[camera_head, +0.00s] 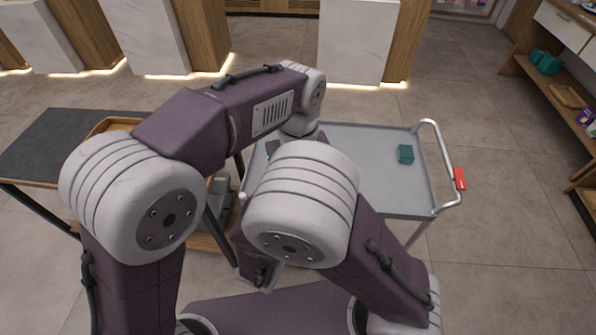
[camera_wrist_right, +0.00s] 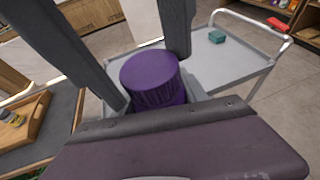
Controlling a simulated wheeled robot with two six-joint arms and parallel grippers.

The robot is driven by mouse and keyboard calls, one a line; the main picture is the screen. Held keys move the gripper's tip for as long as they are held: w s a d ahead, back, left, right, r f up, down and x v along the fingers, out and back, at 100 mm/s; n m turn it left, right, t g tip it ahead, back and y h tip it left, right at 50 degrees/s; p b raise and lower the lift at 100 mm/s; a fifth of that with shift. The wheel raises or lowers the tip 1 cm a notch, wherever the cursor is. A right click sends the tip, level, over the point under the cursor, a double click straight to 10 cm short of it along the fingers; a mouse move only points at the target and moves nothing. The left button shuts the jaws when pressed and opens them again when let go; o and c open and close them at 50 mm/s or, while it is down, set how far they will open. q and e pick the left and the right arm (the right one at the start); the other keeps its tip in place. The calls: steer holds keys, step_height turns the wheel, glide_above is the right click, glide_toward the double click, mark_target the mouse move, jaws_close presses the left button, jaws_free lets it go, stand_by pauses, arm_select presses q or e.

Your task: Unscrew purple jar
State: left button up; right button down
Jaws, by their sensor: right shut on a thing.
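The purple jar (camera_wrist_right: 158,88) shows in the right wrist view as a round purple top with a ribbed side, upright. Its lower part is hidden behind the dark edge of my right gripper (camera_wrist_right: 160,118), which is shut on the jar. Two long dark fingers of my left gripper (camera_wrist_right: 152,82) come down from above, apart, one on each side of the jar's top. I cannot tell whether they touch it. In the head view my arms cross in the middle and hide the jar and both fingertips.
A grey cart (camera_head: 375,185) stands right of centre with a small teal box (camera_head: 405,154) on it. A dark-topped table (camera_head: 50,140) with a wooden tray (camera_wrist_right: 22,132) is at the left. Shelves (camera_head: 565,85) stand at the right edge. Floor is clear between.

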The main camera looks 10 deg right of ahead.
arm_select(q)
steer(key=shift+f, duration=0.3)
jaws_close()
steer(key=shift+o, duration=1.5)
jaws_free()
steer(key=shift+r, duration=0.1)
step_height(320, 180, up, 4)
steer(key=shift+r, duration=0.25)
steer(key=shift+f, duration=0.1)
